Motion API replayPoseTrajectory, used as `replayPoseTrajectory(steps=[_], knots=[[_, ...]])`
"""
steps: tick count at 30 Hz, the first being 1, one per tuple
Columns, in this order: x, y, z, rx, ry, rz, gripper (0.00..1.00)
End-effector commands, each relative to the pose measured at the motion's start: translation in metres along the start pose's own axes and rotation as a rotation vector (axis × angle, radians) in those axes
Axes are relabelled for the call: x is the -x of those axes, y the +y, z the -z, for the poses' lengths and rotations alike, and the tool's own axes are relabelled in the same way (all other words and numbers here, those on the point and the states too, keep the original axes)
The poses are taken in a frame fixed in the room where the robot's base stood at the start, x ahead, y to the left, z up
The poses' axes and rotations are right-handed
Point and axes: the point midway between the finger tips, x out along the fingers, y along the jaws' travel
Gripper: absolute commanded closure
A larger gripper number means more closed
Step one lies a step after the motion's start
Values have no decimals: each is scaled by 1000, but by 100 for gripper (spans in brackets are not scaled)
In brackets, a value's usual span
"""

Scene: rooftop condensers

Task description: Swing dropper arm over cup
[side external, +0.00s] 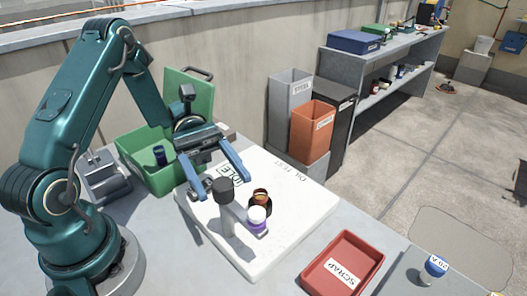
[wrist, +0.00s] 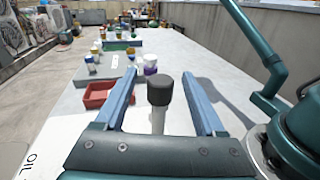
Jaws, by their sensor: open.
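The dropper arm (side external: 239,214) is a grey bar on an upright post with a dark round knob (side external: 223,188) on top. A white and purple bottle (side external: 257,218) sits at its outer end. The amber and dark cup (side external: 260,198) stands on the white board, just behind the bottle in the side view. My gripper (side external: 220,184) is open, its blue fingers on either side of the knob. In the wrist view the knob (wrist: 160,90) stands between the fingers, with visible gaps on both sides. Whether the bottle is above the cup's mouth is hard to tell.
The white board (side external: 305,203) carries OIL TEST and IDLE labels. A red SCRAP tray (side external: 343,264) lies to the right. An open green box (side external: 135,150) is behind my gripper at left. Grey, orange (side external: 312,126) and black bins stand at the back. A blue-capped jar (side external: 434,268) is at front right.

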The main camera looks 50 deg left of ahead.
Motion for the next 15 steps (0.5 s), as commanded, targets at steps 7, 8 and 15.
replayPoseTrajectory(steps=[7,8,15], knots=[[1,-2,9,47,-45,-37,28],[-1,-2,9,46,-44,-38,28],[-31,-1,7,46,-43,-33,28]])
